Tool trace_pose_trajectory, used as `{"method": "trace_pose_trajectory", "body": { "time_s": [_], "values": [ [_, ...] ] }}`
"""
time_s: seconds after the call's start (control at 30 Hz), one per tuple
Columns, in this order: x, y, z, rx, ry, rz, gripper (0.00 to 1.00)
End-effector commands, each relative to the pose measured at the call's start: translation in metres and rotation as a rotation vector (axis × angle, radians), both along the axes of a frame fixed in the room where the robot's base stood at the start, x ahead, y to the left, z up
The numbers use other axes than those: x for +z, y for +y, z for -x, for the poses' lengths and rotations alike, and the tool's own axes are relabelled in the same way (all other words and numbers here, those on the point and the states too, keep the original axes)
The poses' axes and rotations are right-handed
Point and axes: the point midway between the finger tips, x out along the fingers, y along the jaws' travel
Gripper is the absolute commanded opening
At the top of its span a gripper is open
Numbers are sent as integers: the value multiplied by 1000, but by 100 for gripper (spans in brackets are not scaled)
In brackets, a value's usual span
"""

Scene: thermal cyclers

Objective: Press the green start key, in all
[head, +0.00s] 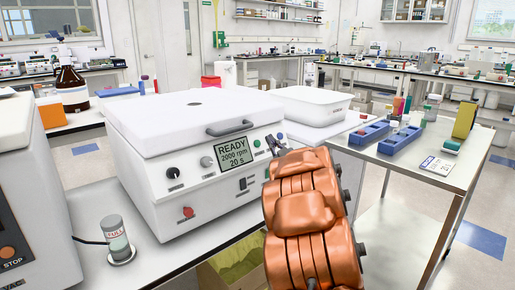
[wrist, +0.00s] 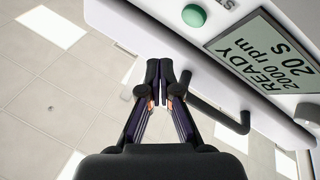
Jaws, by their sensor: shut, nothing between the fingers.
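The white benchtop machine (head: 190,190) stands on the bench; its display (head: 234,154) reads READY, 2000 rpm, 20 s. The round green key (head: 257,143) is on its front panel, right of the display. In the wrist view the green key (wrist: 194,15) lies at the top beside a partly cut-off label starting "ST". My gripper (wrist: 165,76) is shut and empty, its tips below and left of the key in that picture, apart from it. In the head view my orange arm covers the panel's right part; the dark fingers (head: 274,146) show just right of the key.
The lid has a grey handle (head: 229,128), also in the wrist view (wrist: 218,115). A small jar (head: 116,243) stands front left. A cart (head: 410,176) with blue racks stands right.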

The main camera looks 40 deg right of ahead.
Motion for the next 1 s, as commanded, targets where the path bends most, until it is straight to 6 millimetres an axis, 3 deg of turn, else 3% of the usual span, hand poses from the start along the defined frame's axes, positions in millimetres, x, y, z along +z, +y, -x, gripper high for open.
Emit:
{"method": "trace_pose_trajectory", "body": {
  "time_s": [0.1, 0.4, 1.0],
  "values": [
    [-10, 0, -14, 2, 1, -2, 0],
    [-16, 0, -34, 2, -1, 1, 0],
    [-18, -1, -36, 0, 1, 0, 0]
  ]
}}
